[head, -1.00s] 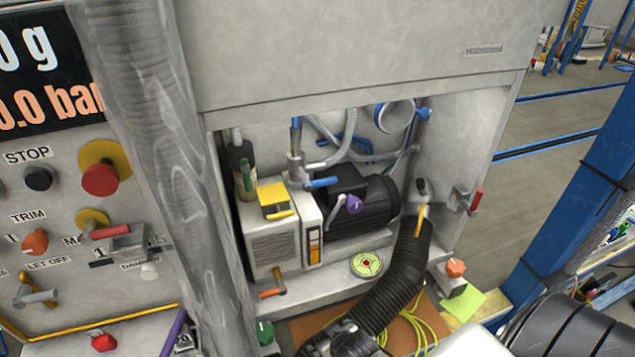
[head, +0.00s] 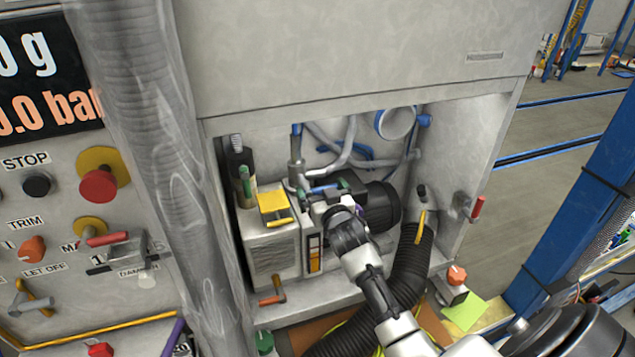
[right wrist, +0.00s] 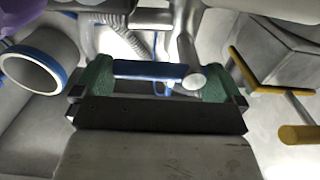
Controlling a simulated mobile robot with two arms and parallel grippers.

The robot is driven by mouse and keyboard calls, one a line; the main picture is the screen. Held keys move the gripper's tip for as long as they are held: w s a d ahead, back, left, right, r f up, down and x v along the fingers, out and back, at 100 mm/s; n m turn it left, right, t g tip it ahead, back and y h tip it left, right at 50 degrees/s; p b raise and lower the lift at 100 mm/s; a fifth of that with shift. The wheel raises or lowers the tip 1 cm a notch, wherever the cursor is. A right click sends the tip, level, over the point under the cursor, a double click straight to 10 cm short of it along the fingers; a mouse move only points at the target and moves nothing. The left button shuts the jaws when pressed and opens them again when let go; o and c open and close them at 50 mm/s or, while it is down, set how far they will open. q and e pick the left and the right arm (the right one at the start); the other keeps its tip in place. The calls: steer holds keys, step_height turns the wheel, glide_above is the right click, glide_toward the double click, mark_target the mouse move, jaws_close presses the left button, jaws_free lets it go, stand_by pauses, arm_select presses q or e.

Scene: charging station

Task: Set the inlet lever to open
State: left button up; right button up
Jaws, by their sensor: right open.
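A lever with a blue handle (head: 325,188) lies roughly level on the grey pipework inside the cabinet recess; no label marks it as the inlet lever. My right gripper (head: 322,191) is open, its two green fingertips one on each side of the blue handle. In the right wrist view the blue handle (right wrist: 150,69) runs across between the green fingers (right wrist: 155,85), near their tips. Its rounded grey end is close to one finger; I cannot tell if they touch. My left gripper is not in view.
A grey pump box with a yellow-handled valve (head: 273,203) stands left of my gripper. A black motor (head: 380,207) is behind it, and a black corrugated hose (head: 415,265) runs at the right. A red lever (head: 477,208) is on the cabinet's right wall.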

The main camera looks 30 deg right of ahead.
steer(key=shift+x, duration=1.45)
steer(key=c, duration=0.9)
steer(key=shift+c, duration=0.2)
